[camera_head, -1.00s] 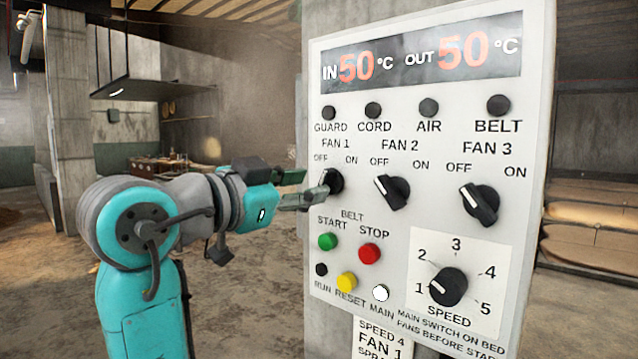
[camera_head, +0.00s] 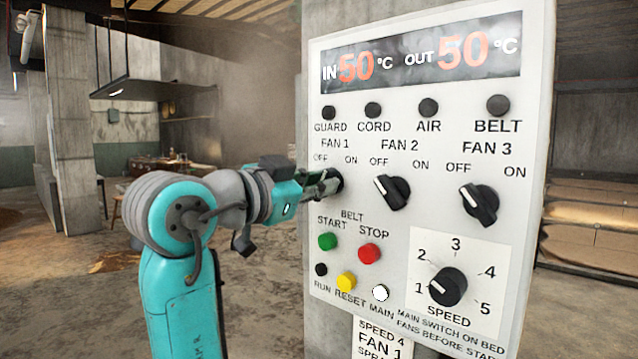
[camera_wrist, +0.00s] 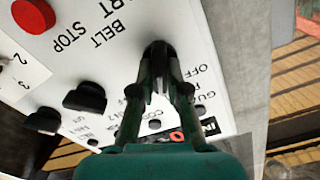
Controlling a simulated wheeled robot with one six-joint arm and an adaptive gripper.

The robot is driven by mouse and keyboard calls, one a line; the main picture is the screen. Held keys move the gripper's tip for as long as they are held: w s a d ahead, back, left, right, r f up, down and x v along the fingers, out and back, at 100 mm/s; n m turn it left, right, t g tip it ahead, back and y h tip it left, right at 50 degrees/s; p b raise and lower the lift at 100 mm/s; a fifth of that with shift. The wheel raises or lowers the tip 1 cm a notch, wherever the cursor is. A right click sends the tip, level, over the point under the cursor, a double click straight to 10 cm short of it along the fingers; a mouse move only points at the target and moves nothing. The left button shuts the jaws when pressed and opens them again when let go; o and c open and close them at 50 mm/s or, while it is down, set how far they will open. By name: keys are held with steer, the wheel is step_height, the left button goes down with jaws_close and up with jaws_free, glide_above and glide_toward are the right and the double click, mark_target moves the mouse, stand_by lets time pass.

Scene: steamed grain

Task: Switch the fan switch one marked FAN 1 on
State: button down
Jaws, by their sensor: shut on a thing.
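The FAN 1 switch (camera_head: 337,180) is a black rotary knob at the left of the switch row on the white control panel (camera_head: 400,235). My gripper (camera_head: 325,182) reaches it from the left and is shut on it, covering much of the knob. In the wrist view, the two fingers of my gripper (camera_wrist: 163,85) close around the FAN 1 switch (camera_wrist: 160,52), whose dark end shows between and beyond them. The fingers hide which way its pointer is turned. OFF and ON are printed above the knob.
The FAN 2 knob (camera_head: 392,192) and FAN 3 knob (camera_head: 480,204) sit to the right. Below are the green START button (camera_head: 327,241), red STOP button (camera_head: 369,254), yellow RESET button (camera_head: 347,281) and SPEED dial (camera_head: 448,287). Open room lies left of the panel.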

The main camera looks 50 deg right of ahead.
steer(key=shift+m, duration=1.5)
steer(key=c, duration=1.2)
jaws_free()
steer(key=shift+o, duration=0.2)
steer(key=a, duration=1.2)
steer(key=shift+s, duration=0.25)
